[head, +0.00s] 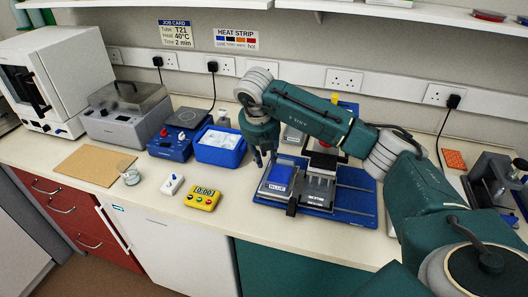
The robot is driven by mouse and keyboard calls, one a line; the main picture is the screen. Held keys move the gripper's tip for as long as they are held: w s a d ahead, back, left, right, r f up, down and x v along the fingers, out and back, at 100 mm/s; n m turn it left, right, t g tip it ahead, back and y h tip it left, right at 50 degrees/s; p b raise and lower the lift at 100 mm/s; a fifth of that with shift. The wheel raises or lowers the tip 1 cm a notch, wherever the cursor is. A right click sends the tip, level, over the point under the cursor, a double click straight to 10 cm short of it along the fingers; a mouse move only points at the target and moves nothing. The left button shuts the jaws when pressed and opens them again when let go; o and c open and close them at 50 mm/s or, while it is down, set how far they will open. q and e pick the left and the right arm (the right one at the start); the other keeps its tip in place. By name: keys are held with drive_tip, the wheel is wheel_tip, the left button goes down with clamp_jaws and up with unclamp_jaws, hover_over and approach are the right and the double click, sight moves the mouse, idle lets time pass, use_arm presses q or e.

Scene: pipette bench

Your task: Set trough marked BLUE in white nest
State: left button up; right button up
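My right gripper (265,157) points down by the back left corner of the trough. Its fingers look apart with nothing between them; I cannot tell whether one touches the trough. My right arm hides part of the deck's back. My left gripper is not in view.
Left of the deck stand a blue tub (220,148), a yellow timer (203,197), a white switch box (172,184), a glass beaker (129,174) and a wooden board (95,165). A dark device (493,182) stands at the right. The bench's front strip is mostly clear.

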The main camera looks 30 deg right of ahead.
drive_tip(key=shift+b+v, duration=0.75)
drive_tip(key=shift+v, duration=2.2)
